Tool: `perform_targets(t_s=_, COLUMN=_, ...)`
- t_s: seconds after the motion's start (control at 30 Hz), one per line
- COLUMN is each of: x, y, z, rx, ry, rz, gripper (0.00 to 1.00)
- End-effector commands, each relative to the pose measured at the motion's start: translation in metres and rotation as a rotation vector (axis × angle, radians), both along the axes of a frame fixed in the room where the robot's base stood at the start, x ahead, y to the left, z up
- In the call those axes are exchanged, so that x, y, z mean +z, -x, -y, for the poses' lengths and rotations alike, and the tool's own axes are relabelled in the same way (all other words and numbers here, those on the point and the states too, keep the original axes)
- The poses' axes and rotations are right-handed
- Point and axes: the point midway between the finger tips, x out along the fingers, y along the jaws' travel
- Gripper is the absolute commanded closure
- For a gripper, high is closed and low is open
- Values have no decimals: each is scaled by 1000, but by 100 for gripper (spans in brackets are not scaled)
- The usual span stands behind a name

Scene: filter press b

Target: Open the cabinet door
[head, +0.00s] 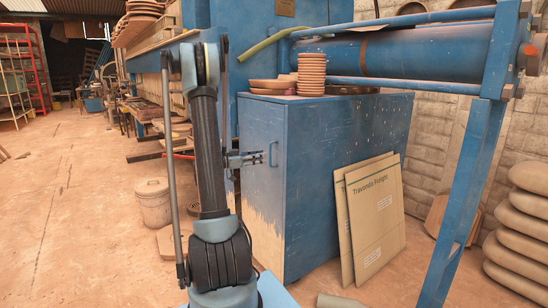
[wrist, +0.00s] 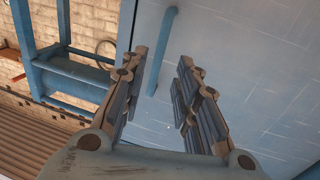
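The blue cabinet (head: 345,130) stands at the centre of the head view. Its door (head: 258,190) faces left and looks shut, with bare patches low down. A blue bar handle (head: 273,153) is on the door, and it also shows in the wrist view (wrist: 163,45) on the pale blue door panel (wrist: 235,60). My gripper (head: 260,157) is to the left of the handle and points at the door. In the wrist view my gripper (wrist: 162,64) is open and empty. The handle lies ahead, in line with the gap between the fingers, and appears apart from them.
Stacked clay dishes (head: 311,74) stand on the cabinet top. Flat cardboard boxes (head: 370,220) lean on its right side. A blue press frame leg (head: 465,200) is at the right. A lidded bin (head: 153,203) stands left of my arm. Floor at the far left is clear.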

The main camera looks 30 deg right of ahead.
Motion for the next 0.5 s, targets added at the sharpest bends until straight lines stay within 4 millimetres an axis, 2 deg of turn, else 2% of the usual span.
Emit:
perform_targets(t_s=0.03, x=0, y=2, z=10, rx=-3, ry=0, rz=0, gripper=71)
perform_targets(t_s=0.2, x=0, y=5, z=35, rx=-3, ry=0, rz=0, gripper=71)
perform_targets(t_s=0.5, x=0, y=7, z=58, rx=-1, ry=0, rz=0, gripper=71)
